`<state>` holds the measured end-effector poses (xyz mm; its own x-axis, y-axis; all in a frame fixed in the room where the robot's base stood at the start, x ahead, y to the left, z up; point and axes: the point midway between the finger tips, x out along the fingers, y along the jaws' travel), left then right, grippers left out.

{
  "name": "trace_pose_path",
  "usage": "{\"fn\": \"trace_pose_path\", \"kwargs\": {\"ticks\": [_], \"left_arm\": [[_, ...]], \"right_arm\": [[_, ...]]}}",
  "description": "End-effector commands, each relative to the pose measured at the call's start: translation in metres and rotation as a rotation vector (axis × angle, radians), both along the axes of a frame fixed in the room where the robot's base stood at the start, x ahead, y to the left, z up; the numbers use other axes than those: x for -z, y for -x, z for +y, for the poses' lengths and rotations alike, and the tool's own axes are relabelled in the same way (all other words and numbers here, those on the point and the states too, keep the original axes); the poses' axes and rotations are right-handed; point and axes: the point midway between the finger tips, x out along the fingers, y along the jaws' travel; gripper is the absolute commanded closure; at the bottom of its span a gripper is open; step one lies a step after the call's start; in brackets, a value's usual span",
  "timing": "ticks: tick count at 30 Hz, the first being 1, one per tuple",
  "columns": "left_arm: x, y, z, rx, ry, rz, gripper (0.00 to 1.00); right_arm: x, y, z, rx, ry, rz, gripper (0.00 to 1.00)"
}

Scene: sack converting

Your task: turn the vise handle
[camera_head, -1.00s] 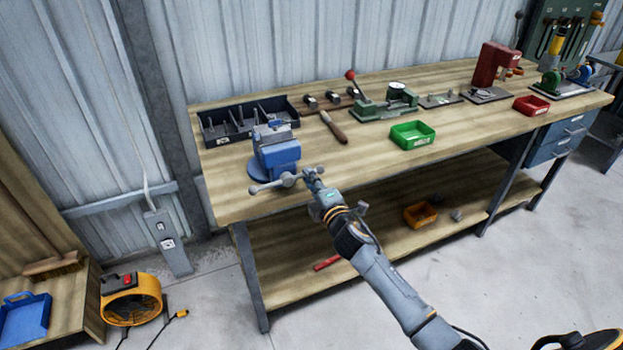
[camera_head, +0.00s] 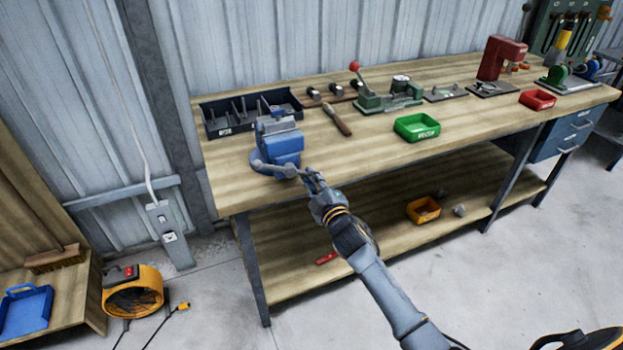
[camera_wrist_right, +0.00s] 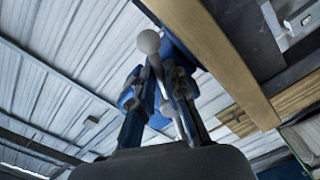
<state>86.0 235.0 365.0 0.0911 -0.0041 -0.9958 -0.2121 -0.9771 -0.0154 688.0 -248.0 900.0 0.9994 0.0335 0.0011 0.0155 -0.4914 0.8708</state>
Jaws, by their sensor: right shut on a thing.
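The blue vise (camera_head: 278,146) is on the left front corner of the wooden workbench. Its grey handle bar (camera_head: 263,166) sits at the front of the vise, with its left end raised against the blue body. My right gripper (camera_head: 308,174) is at the right end of the handle, shut on it. In the right wrist view the handle (camera_wrist_right: 157,72) with its ball end runs between the two fingers of the gripper (camera_wrist_right: 160,90). My left gripper is not in view.
A black divided tray (camera_head: 250,110) stands behind the vise. The benchtop between the vise and the green bin is clear.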

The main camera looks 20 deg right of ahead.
Motion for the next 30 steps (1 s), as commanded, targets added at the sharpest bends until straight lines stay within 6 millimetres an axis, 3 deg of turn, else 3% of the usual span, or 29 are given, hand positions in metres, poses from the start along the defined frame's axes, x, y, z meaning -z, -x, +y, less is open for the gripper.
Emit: {"fn": "trace_pose_path", "kwargs": {"ticks": [10, 11, 14, 24, 30], "left_arm": [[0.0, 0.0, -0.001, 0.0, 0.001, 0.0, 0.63], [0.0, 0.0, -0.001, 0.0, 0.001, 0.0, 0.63], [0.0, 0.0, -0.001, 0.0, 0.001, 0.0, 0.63], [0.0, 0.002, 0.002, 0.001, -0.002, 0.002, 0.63], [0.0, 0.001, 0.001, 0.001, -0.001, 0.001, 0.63]], "right_arm": [[0.004, 0.001, 0.001, -0.001, -0.008, 0.008, 1.0], [0.004, 0.001, 0.001, -0.001, -0.008, 0.008, 0.84], [0.004, 0.001, 0.001, -0.001, -0.007, 0.008, 0.64], [0.002, 0.002, 0.0, -0.001, -0.003, 0.003, 0.63], [0.003, 0.024, 0.0, -0.001, -0.003, 0.005, 0.63]]}}
